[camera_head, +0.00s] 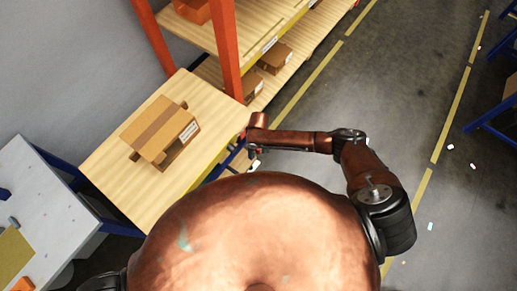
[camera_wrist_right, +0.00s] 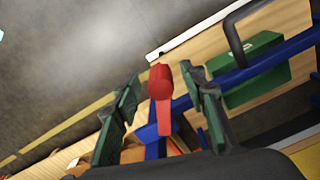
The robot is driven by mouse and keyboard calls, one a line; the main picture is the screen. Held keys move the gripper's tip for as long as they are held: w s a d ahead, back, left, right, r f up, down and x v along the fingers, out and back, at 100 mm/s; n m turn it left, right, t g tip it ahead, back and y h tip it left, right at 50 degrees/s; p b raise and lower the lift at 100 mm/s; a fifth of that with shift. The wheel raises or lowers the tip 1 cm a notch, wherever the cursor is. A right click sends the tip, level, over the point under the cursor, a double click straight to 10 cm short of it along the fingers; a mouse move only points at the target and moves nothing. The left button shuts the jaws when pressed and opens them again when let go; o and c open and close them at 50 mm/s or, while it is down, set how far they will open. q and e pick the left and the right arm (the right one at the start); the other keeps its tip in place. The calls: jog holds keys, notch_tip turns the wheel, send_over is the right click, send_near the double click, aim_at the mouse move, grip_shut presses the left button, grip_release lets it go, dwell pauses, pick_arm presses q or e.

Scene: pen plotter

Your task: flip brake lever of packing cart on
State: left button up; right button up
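The packing cart appears to be the wooden-topped table (camera_head: 110,185) on blue legs in the head view. A red lever (camera_wrist_right: 161,82), apparently the brake lever, stands out from the cart's blue frame (camera_wrist_right: 255,68) in the right wrist view. My right gripper (camera_wrist_right: 163,74) is open, its two dark green fingers on either side of the lever with visible gaps. In the head view my right gripper (camera_head: 253,160) is small and partly hidden at the cart's right edge. My left gripper is not in view.
An open cardboard box (camera_head: 160,132) sits on the cart top. An orange-post shelf (camera_head: 226,50) stands just behind. A grey table (camera_head: 50,205) is at left. A green box (camera_wrist_right: 255,75) lies near the frame. The floor (camera_head: 390,75) to the right is mostly clear.

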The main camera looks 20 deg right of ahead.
jog(key=shift+c, duration=0.6)
grip_shut()
